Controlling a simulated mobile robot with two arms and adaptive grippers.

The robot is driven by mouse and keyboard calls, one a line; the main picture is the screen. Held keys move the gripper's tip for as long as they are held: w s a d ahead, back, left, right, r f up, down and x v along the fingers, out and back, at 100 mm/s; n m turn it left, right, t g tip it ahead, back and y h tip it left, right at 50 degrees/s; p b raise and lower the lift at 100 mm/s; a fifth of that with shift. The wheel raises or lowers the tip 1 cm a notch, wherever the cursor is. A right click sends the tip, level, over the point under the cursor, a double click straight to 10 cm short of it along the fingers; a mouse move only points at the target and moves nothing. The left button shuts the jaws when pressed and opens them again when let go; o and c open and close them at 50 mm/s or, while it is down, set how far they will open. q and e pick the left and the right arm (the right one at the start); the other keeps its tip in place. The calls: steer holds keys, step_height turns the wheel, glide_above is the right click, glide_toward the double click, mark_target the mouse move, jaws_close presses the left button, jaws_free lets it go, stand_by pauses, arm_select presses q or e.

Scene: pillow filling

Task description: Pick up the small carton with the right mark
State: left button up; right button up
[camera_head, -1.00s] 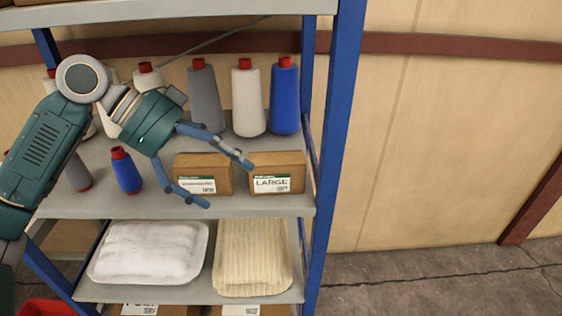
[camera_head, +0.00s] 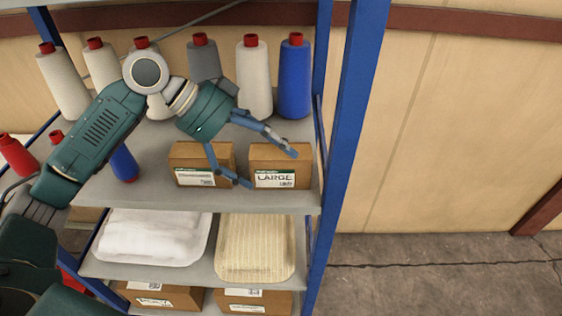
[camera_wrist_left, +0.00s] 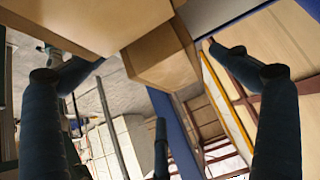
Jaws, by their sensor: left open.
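Two small brown cartons stand side by side on the middle shelf in the head view. The right carton (camera_head: 263,153) has a white label with a green strip reading "LARGE". In the left wrist view, a carton (camera_wrist_left: 160,62) shows between the open fingers, with a nearer carton surface (camera_wrist_left: 85,18) at the upper left.
Cones of thread stand behind the cartons, including a blue cone (camera_head: 295,85). A blue shelf post (camera_head: 350,120) rises on the right. The shelf below holds white (camera_head: 150,238) and cream (camera_head: 255,250) filling packs, with more cartons (camera_head: 160,297) underneath.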

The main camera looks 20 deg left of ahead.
mark_target(281, 164)
arm_select(q)
steer(key=p+x, duration=0.1)
steer(key=x, duration=0.3)
steer(key=shift+w, duration=0.1)
steer(key=shift+a, duration=0.1)
steer(key=shift+c, duration=1.3)
steer(key=c, duration=1.1)
arm_select(e)
steer(key=shift+w+a+r, duration=0.2)
steer(key=shift+w+r, duration=0.6)
steer(key=shift+r, duration=0.1)
arm_select(q)
steer(key=shift+w, duration=0.1)
